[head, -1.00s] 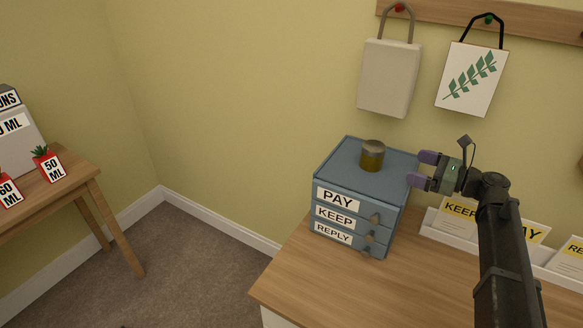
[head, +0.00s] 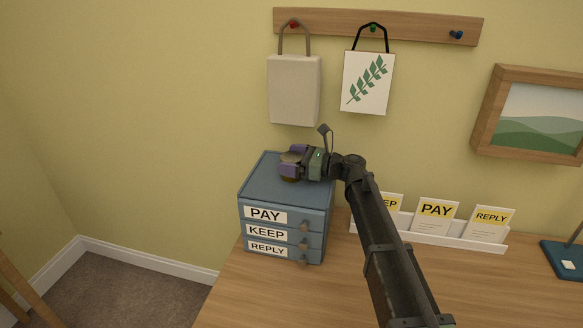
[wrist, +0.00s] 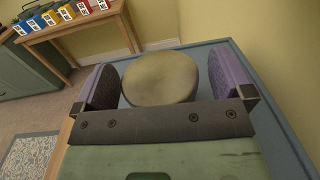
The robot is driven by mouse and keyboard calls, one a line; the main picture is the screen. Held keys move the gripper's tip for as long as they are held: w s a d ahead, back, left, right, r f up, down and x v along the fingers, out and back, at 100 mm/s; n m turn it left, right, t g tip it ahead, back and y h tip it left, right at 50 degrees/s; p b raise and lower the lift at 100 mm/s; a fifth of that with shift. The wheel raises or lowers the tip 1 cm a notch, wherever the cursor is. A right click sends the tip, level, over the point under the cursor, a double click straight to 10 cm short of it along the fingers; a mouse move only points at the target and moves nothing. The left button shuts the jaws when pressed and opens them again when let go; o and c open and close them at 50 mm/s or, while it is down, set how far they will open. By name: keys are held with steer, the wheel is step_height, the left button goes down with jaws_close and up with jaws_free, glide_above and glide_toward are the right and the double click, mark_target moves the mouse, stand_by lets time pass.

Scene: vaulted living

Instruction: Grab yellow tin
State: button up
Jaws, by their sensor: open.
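The yellow tin (head: 288,172) stands on top of the blue drawer unit (head: 262,182), partly hidden by my gripper in the head view. In the wrist view, the tin's dull round lid (wrist: 160,78) lies between the two purple finger pads. My gripper (head: 292,162) is open around the tin. In the wrist view, my gripper (wrist: 165,85) shows a gap at the right pad; at the left pad the lid comes very close, and I cannot tell if it touches.
The unit's drawers are labelled PAY, KEEP and REPLY. A white letter rack (head: 432,232) stands to the right on the wooden desk (head: 270,290). Two bags hang above from a peg rail (head: 385,28). A side table (wrist: 100,22) holds several coloured boxes.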

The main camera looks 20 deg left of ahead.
mark_target(290, 156)
steer(key=shift+a, duration=0.3)
steer(key=shift+d, duration=0.1)
steer(key=c, duration=1.1)
steer(key=shift+o, duration=0.2)
step_height(290, 156, up, 20)
steer(key=p, duration=2)
